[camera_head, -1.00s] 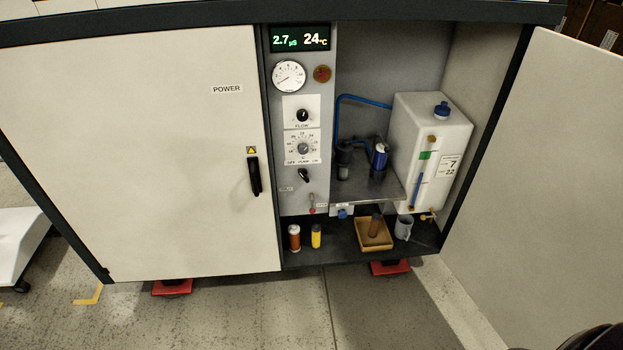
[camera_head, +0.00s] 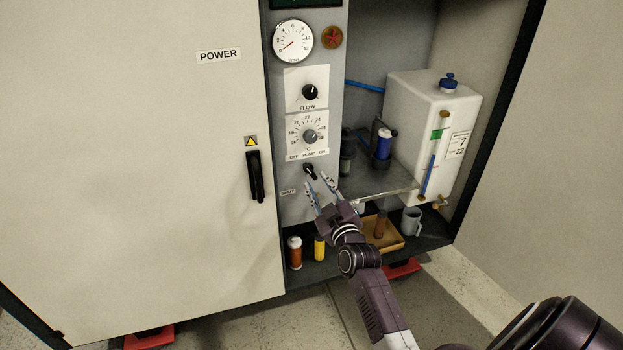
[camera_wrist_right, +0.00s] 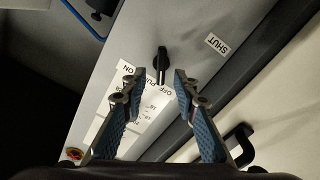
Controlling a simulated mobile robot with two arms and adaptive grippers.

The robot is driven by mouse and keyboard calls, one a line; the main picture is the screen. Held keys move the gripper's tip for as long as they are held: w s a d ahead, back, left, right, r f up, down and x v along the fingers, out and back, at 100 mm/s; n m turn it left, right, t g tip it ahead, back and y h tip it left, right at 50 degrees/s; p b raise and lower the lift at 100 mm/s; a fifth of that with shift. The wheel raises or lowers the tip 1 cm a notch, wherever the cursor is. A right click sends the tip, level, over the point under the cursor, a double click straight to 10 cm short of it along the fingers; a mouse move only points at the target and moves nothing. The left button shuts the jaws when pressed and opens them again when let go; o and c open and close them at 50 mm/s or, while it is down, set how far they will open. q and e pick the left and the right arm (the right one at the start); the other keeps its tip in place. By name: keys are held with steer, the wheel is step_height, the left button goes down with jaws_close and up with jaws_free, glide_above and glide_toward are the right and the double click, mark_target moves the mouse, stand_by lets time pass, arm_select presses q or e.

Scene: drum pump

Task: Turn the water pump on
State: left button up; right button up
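The pump switch (camera_head: 310,171) is a small black knob on the grey control panel, under a label reading OFF, PUMP, ON. In the right wrist view the black knob (camera_wrist_right: 161,62) stands beyond and between the two fingertips, apart from them. My right gripper (camera_head: 318,181) is open, its fingers pointing up at the panel just below the knob. It also shows in the right wrist view (camera_wrist_right: 154,78), with blue pads and nothing between them. My left gripper is not in view.
A FLOW knob (camera_head: 310,92), a temperature dial (camera_head: 310,136) and a gauge (camera_head: 292,41) sit above. The closed white door (camera_head: 150,150) with a black handle (camera_head: 255,177) is left. A metal shelf (camera_head: 375,186) and a white tank (camera_head: 418,120) are right. Bottles stand below.

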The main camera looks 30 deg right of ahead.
mark_target(311, 174)
steer(key=b+x, duration=0.1)
steer(key=x, duration=0.5)
steer(key=shift+f, duration=0.1)
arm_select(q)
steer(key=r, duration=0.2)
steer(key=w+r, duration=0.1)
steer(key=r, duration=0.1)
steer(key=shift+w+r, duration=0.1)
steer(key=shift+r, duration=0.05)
arm_select(e)
jaws_close()
